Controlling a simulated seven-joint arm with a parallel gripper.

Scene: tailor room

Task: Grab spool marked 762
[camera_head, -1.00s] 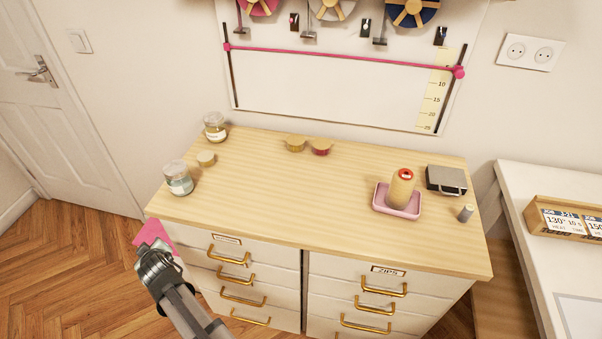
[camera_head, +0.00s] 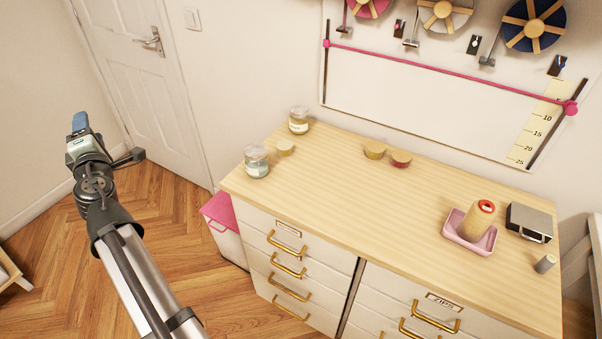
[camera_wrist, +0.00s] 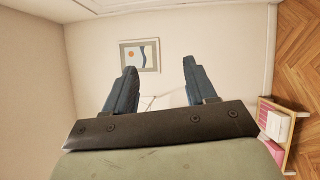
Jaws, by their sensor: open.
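A tan thread spool (camera_head: 481,219) with a red top stands upright in a pink tray (camera_head: 454,237) on the right part of the dresser top. I cannot read the number 762 on it or on anything else. A small grey spool-like cylinder (camera_head: 544,264) stands near the dresser's right end.
A dark metal box (camera_head: 528,224) is right of the tray. Ribbon reels (camera_head: 534,26) hang above. The dresser's middle is clear.

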